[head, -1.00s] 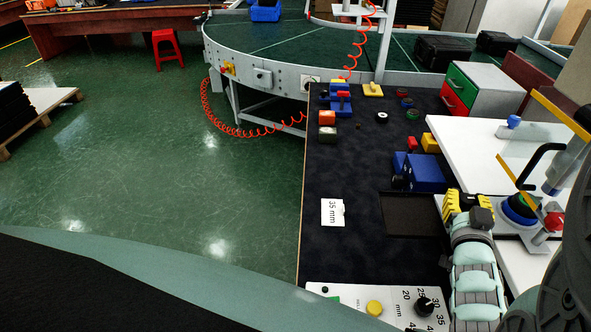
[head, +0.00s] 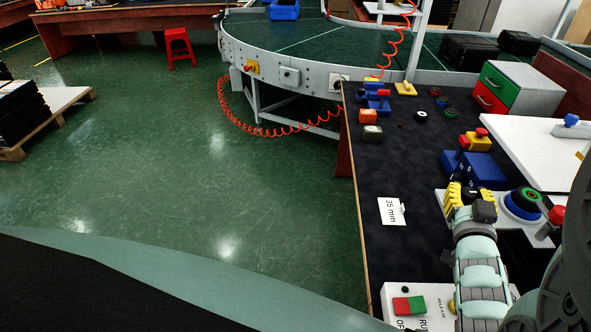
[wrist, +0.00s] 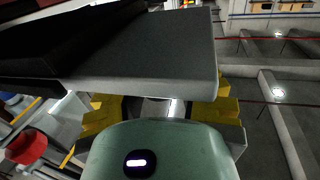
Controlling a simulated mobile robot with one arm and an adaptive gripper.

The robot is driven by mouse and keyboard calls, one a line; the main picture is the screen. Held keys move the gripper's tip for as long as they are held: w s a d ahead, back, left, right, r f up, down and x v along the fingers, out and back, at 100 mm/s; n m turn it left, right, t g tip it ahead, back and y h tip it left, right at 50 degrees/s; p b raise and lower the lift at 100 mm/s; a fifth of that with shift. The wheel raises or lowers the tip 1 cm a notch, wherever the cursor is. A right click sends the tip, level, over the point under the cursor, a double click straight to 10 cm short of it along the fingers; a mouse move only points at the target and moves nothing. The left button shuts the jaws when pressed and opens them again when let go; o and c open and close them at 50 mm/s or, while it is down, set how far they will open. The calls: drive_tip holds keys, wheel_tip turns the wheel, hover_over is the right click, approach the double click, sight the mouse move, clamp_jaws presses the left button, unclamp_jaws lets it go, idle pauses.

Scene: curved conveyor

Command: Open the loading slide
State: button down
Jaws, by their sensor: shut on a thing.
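The loading slide appears to be the pale plate (head: 440,196) at the right of the table in the head view. It carries a blue base with a green ring (head: 526,199) and a red knob (head: 557,215). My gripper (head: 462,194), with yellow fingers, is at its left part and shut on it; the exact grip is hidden. In the wrist view, a grey slab (wrist: 150,65) with a dark upper part crosses in front of the yellow fingers (wrist: 160,108) and hides their tips. The red knob shows there at lower left (wrist: 25,147).
A blue block (head: 480,168) with a red-and-yellow button stands just beyond my gripper. A white panel (head: 535,150) lies to the right. A 35 mm card (head: 390,211) and a control box (head: 400,292) are nearer. The table's middle (head: 410,160) is mostly clear.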

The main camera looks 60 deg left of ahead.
drive_tip(key=shift+f, duration=0.1)
drive_tip(key=c, duration=0.6)
unclamp_jaws()
drive_tip(key=shift+v, duration=3.8)
